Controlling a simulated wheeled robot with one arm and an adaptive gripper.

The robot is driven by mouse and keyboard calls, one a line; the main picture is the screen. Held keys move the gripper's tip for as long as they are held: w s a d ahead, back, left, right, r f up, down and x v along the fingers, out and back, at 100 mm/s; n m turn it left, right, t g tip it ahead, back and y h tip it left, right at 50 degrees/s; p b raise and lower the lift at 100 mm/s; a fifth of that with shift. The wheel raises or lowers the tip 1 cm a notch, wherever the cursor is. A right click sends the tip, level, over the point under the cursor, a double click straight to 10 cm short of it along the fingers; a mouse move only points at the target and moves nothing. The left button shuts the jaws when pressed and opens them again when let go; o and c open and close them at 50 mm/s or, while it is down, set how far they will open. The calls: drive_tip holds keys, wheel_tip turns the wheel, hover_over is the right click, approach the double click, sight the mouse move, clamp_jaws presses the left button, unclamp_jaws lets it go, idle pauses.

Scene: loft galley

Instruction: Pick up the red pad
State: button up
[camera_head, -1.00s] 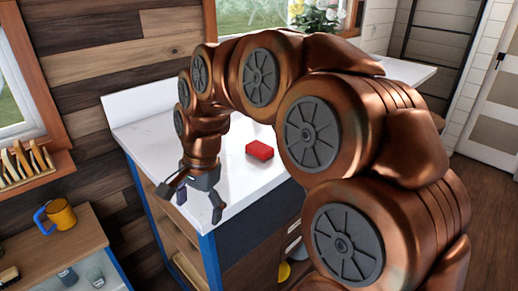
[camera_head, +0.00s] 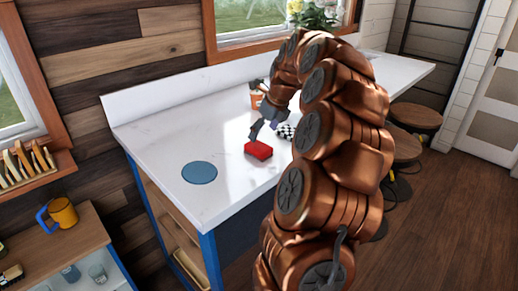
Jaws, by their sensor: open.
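The red pad (camera_head: 258,150) is a small red block lying on the white counter (camera_head: 160,135), left of my arm. My gripper (camera_head: 268,122) is open, over the counter just behind and above the pad. One dark finger points down close to the pad's far edge; I cannot tell whether it touches. The pad's top and front side show clearly, and nothing is seen between the fingers.
A blue round mat (camera_head: 199,173) lies on the counter to the left. A black-and-white checkered item (camera_head: 286,131) and an orange-and-white container (camera_head: 257,97) stand close to my gripper. Stools (camera_head: 415,117) stand right of the counter. The counter's left part is clear.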

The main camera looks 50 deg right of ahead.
sight(258, 146)
drive_tip(key=shift+s+p+x, duration=0.15)
drive_tip(key=shift+p+x, duration=0.6)
drive_tip(key=shift+x, duration=0.9)
drive_tip(key=shift+s+p+x, duration=0.2)
drive_tip(key=shift+p+x, duration=0.5)
drive_tip(key=shift+x, duration=0.9)
drive_tip(key=shift+a+f, duration=0.15)
drive_tip(key=shift+c, duration=0.4)
drive_tip(key=c, duration=0.9)
